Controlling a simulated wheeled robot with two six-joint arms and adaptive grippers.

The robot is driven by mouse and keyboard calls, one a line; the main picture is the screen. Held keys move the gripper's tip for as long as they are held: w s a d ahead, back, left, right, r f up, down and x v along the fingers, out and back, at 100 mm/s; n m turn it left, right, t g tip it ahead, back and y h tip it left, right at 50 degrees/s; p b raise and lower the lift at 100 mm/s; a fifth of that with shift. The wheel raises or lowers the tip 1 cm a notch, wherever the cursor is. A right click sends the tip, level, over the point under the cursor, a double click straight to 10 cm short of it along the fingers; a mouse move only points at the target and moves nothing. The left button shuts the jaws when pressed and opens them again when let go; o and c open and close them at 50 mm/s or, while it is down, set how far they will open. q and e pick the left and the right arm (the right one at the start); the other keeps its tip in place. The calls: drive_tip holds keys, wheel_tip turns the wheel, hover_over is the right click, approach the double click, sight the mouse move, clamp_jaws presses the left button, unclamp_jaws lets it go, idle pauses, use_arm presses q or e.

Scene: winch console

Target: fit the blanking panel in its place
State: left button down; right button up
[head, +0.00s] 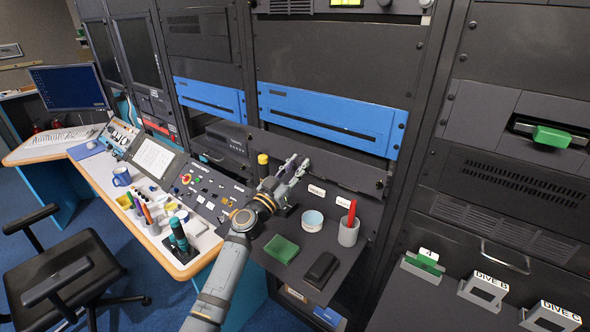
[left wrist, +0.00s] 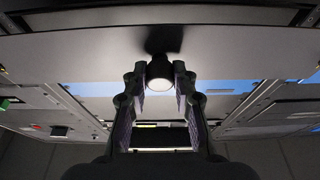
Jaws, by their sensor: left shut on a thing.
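The blanking panel (head: 335,167) is a wide, thin dark plate in front of the rack, just below the right blue rack unit (head: 325,118). My left gripper (head: 297,166) is at the panel's middle, its fingers pointing at the rack. In the left wrist view the gripper (left wrist: 160,90) has its fingers on either side of a round knob (left wrist: 160,74) on the panel's face (left wrist: 100,60), which looks pale there. In the head view the gripper hides the knob. I cannot tell whether the panel sits flush in the rack. My right gripper is not in view.
Below the panel a dark shelf (head: 325,258) carries a green block (head: 281,249), a black case (head: 321,269), a round tin (head: 312,221) and a cup (head: 348,234) with a red marker. The console desk (head: 180,267) and chair (head: 70,268) are at left.

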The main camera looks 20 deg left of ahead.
use_arm(q)
drive_tip(key=shift+w+d+r+b, duration=0.1)
drive_tip(key=shift+w+d+b, duration=0.15)
drive_tip(key=shift+w+b, duration=0.3)
drive_tip(key=shift+w, duration=0.2)
drive_tip(key=shift+w, duration=0.1)
idle(0.3)
drive_tip(key=shift+w+d+b, duration=0.2)
drive_tip(key=shift+w+b, duration=0.2)
drive_tip(key=shift+b, duration=0.05)
drive_tip(key=shift+w+d, duration=0.15)
drive_tip(key=shift+w, duration=0.2)
drive_tip(key=shift+b, duration=0.35)
